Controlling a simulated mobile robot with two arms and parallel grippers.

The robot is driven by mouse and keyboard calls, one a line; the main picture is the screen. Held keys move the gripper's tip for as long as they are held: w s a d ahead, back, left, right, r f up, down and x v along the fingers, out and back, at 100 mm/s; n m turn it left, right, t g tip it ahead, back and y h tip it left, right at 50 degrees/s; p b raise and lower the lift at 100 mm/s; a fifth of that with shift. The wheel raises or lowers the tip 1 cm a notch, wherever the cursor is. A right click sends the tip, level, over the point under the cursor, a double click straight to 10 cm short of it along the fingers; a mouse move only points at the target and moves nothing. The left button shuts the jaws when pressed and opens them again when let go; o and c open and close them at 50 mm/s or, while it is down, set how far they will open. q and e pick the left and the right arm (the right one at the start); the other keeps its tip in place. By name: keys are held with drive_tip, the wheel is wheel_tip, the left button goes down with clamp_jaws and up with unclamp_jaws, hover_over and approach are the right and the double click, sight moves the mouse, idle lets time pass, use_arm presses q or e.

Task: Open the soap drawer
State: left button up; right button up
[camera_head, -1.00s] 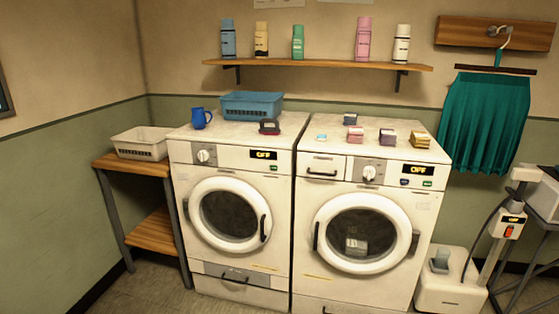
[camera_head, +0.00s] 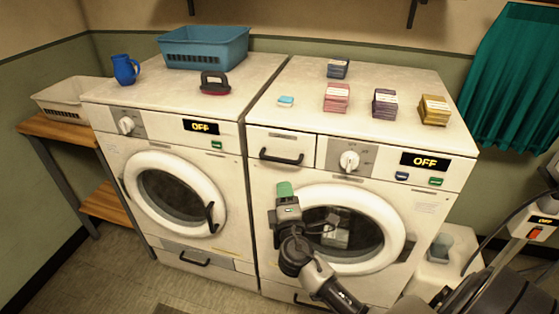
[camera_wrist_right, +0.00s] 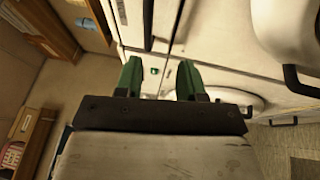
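The soap drawer (camera_head: 266,139) is the white front at the upper left of the right washing machine (camera_head: 460,176). It sits flush with the panel, closed, with a dark bar handle (camera_head: 281,159). In the right wrist view the handle (camera_wrist_right: 148,22) shows at the top, beyond the fingers. My right gripper (camera_head: 285,189) is in front of the machine, just below the handle in the head view and apart from it. Its green fingers (camera_wrist_right: 160,68) are spread with nothing between them. My left gripper is in neither view.
The left washing machine (camera_head: 105,152) stands close beside. Several small boxes, including a pink one (camera_head: 336,97), lie on the right machine's top. A blue basket (camera_head: 205,48), a blue jug (camera_head: 125,69) and a dark-handled brush (camera_head: 214,83) stand on the left one. The round door (camera_head: 392,222) is shut.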

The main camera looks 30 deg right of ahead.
sight(279, 160)
drive_tip(key=x, duration=0.3)
drive_tip(key=r+p+x, duration=0.1)
drive_tip(key=x, duration=0.3)
drive_tip(key=p+x, duration=0.1)
drive_tip(key=x, duration=0.2)
drive_tip(key=shift+w+d+r, duration=0.1)
drive_tip(key=shift+w+r, duration=0.1)
drive_tip(key=shift+r, duration=0.2)
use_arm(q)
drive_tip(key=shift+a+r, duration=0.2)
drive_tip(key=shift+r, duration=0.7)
use_arm(e)
clamp_jaws()
